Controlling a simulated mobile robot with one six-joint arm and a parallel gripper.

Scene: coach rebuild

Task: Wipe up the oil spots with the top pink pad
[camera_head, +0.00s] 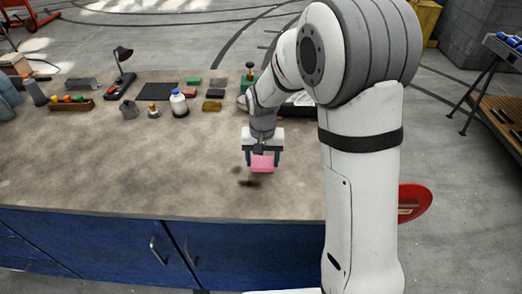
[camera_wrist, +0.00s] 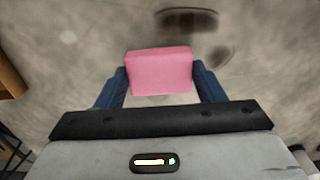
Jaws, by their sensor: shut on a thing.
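My gripper (camera_head: 262,158) is shut on a pink pad (camera_head: 262,163), which sits between its two blue fingers. In the wrist view the pink pad (camera_wrist: 160,70) shows whole between the fingers of the gripper (camera_wrist: 160,85). Dark oil spots (camera_head: 249,183) lie on the worktop just in front of the pad in the head view. In the wrist view a long dark spot (camera_wrist: 187,18) and a fainter round one (camera_wrist: 217,56) lie beyond and right of the pad. I cannot tell whether the pad touches the worktop.
The worktop (camera_head: 110,170) is bare to the left of my gripper. My arm hides the right part.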

